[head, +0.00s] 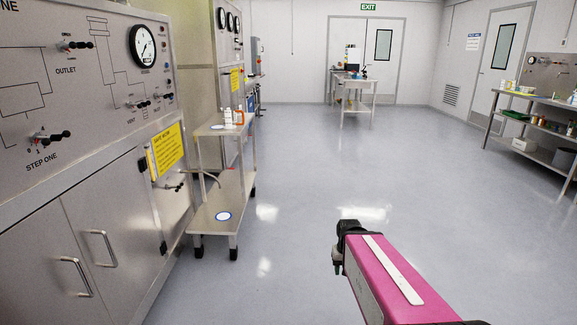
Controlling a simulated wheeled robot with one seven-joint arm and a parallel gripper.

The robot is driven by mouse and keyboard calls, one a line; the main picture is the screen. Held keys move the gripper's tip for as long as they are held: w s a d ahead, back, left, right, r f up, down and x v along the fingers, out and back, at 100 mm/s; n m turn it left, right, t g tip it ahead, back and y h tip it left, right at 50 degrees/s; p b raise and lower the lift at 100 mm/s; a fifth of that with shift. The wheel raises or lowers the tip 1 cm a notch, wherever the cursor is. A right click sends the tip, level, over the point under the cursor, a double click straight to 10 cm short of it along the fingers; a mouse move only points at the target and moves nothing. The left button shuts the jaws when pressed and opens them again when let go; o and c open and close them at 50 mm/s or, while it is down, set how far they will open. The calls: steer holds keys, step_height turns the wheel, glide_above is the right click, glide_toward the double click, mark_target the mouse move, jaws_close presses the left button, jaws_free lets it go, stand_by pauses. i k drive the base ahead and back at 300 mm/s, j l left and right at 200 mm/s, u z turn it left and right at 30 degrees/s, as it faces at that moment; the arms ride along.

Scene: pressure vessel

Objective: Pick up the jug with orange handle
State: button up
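On the top shelf of a metal cart (215,129) at left centre stand a white bottle or jug (228,117) and a small orange item (239,116) right beside it. They are too small to tell whether the orange is a handle or a separate bottle. No other jug with an orange handle can be made out. My pink arm reaches in from the bottom right. The dark part at its end, likely my gripper (347,235), is over open floor, to the right of the cart and well apart from it. Its fingers cannot be made out.
A steel control panel cabinet (100,235) fills the left side. A far table (355,80) and a right-hand bench (530,97) hold small items. The middle floor is clear.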

mark_target(228, 113)
steer(key=i+z, duration=0.3)
steer(key=i, duration=1.5)
steer(key=l, duration=0.1)
